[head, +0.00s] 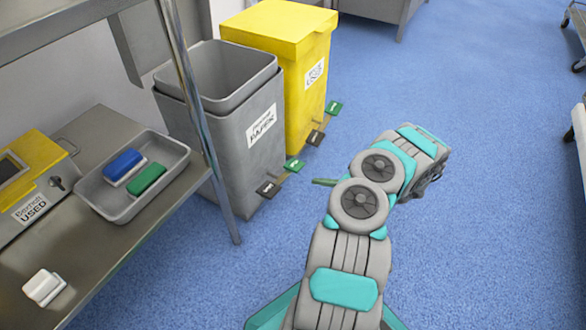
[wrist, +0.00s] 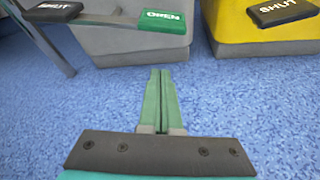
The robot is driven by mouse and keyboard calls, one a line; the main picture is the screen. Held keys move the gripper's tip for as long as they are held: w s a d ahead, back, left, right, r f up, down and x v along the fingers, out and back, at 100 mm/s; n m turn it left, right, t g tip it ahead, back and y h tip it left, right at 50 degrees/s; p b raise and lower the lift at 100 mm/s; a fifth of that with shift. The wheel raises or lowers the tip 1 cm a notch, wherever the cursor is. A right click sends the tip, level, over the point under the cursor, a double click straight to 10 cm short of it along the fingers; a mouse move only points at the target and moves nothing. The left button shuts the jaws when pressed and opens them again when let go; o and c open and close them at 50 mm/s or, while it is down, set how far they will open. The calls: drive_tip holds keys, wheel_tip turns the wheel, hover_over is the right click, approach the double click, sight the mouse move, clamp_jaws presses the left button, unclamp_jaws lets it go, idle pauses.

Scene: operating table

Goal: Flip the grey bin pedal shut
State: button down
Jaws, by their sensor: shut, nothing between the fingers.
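The grey bin (head: 235,140) stands on the floor with its top open and its inside showing. Its pedal bar has a green OPEN pad (head: 293,166) and a black SHUT pad (head: 267,188) low at its front. In the wrist view the green pad (wrist: 162,21) is just beyond the fingertips, and the black pad (wrist: 57,9) is to its left. My gripper (wrist: 160,72) is shut and empty, its green fingers pointing toward the bin. In the head view the fingertips (head: 318,181) are right of the pedal, apparently apart from it.
A yellow bin (head: 290,50) with a closed lid stands behind the grey bin; its black SHUT pad (wrist: 285,13) is at the upper right in the wrist view. A metal table (head: 110,240) with a tray (head: 120,205) is at left. Blue floor is free at right.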

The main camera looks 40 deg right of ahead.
drive_tip(key=shift+s+d+f, duration=0.2)
drive_tip(key=shift+d+f, duration=0.05)
drive_tip(key=shift+f, duration=0.15)
drive_tip(key=shift+w, duration=0.1)
drive_tip(key=b+x, duration=0.1)
drive_tip(key=x, duration=0.8)
drive_tip(key=shift+w+a+f, duration=0.15)
drive_tip(key=shift+a+f, duration=0.05)
drive_tip(key=shift+f, duration=0.05)
drive_tip(key=shift+w+d+r+b, duration=0.1)
drive_tip(key=shift+d+r, duration=0.05)
drive_tip(key=shift+r, duration=0.5)
drive_tip(key=shift+w+d+r+b, duration=0.15)
drive_tip(key=shift+r, duration=0.5)
drive_tip(key=shift+w+d+r+b, duration=0.1)
drive_tip(key=shift+d+r, duration=0.05)
drive_tip(key=shift+r, duration=0.5)
drive_tip(key=shift+r, duration=0.15)
